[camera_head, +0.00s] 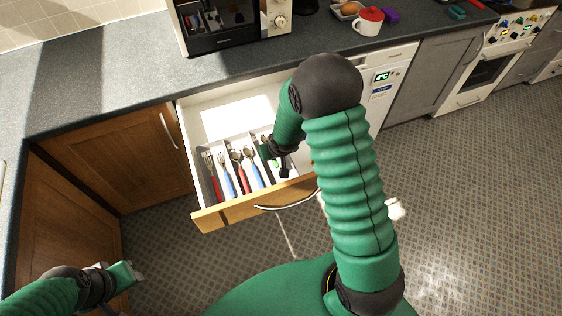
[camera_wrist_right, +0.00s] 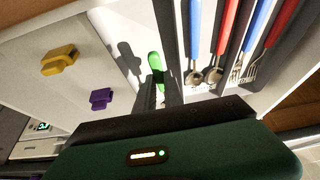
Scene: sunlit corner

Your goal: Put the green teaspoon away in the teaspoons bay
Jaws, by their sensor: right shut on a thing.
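The green teaspoon (camera_wrist_right: 155,62) is between the fingers of my right gripper (camera_wrist_right: 161,92) in the wrist view. Its bright green handle sticks out past the fingertips; its bowl is hidden. In the head view my right gripper (camera_head: 283,168) is down inside the open drawer (camera_head: 240,207), at the right of the filled cutlery bays, and only a bit of green shows there. Dark dividers (camera_wrist_right: 168,35) separate the bays. Whether the teaspoon touches the bay floor I cannot tell. My left gripper (camera_head: 122,273) is at the lower left, away from the drawer; its jaw gap is unclear.
Forks (camera_head: 221,172) and larger spoons (camera_head: 245,165) with red and blue handles fill neighbouring bays. A yellow clip-like piece (camera_wrist_right: 60,60) and a purple one (camera_wrist_right: 101,98) lie on the white surface beside the gripper. My right arm hides the drawer's right side in the head view.

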